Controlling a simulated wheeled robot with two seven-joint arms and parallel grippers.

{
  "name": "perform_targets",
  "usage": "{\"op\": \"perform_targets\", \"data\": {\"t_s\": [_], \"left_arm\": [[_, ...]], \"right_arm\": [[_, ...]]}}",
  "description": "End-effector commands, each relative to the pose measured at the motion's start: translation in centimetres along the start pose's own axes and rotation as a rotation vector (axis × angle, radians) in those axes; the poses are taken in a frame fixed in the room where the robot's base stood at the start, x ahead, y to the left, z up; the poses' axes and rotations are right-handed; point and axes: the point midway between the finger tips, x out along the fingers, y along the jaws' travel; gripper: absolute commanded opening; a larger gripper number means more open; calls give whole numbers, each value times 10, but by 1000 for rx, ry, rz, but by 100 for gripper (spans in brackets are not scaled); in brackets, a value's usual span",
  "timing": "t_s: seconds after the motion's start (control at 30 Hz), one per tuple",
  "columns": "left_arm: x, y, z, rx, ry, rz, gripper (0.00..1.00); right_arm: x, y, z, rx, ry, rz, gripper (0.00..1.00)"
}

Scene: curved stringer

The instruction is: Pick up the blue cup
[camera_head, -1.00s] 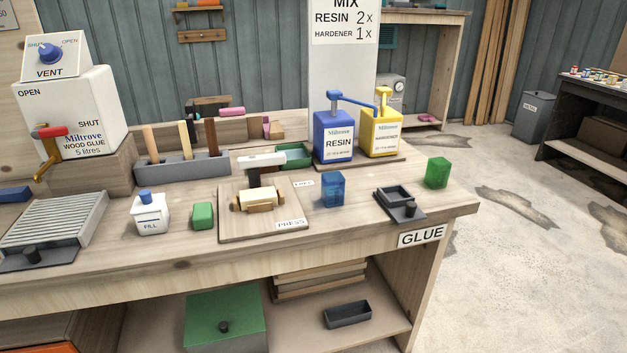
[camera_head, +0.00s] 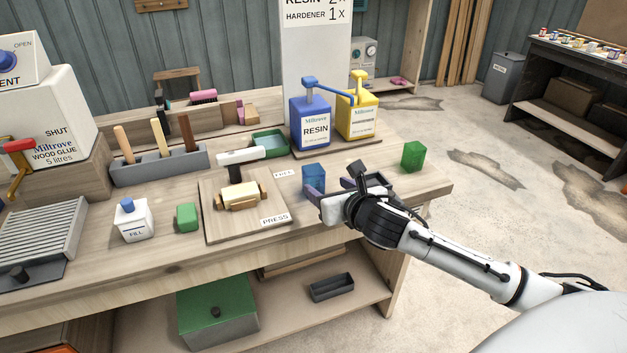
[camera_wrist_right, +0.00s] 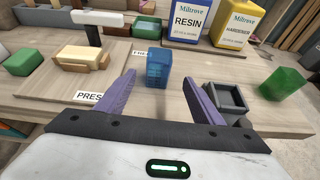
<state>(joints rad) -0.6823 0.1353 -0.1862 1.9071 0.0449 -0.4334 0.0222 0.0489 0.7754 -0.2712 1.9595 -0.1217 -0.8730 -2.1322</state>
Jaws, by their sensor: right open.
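The blue cup (camera_head: 314,176) is a small translucent blue, square-sided cup standing upright on the workbench, right of the press board. My right gripper (camera_head: 335,185) reaches in from the right and is close to the cup. In the right wrist view the cup (camera_wrist_right: 158,69) stands ahead of my right gripper (camera_wrist_right: 160,88), between the lines of its two purple fingers. The fingers are spread apart with nothing between them but bench surface. In the head view the gripper hides part of the bench near the cup. My left gripper is not in view.
A dark grey tray (camera_wrist_right: 230,101) stands just right of the right finger. A green block (camera_head: 413,156) is near the bench's right end. The resin bottle (camera_head: 311,124) and yellow hardener bottle (camera_head: 357,116) stand behind the cup. The press board (camera_head: 222,226) is to the left.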

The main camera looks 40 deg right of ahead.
Motion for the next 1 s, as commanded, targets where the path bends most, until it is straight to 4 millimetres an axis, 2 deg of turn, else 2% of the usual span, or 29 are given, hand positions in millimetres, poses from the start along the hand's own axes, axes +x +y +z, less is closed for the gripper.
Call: {"op": "perform_targets", "data": {"t_s": [0.3, 0.53, 0.8, 1.0], "left_arm": [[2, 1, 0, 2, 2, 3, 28], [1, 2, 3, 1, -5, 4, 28], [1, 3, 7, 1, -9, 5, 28], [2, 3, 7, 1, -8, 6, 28]], "right_arm": [[43, -1, 3, -25, -6, 0, 61], [58, 0, 1, -24, -6, 1, 61], [94, 2, -2, -23, -6, 1, 61], [103, 3, -3, -25, -6, 2, 61]]}}
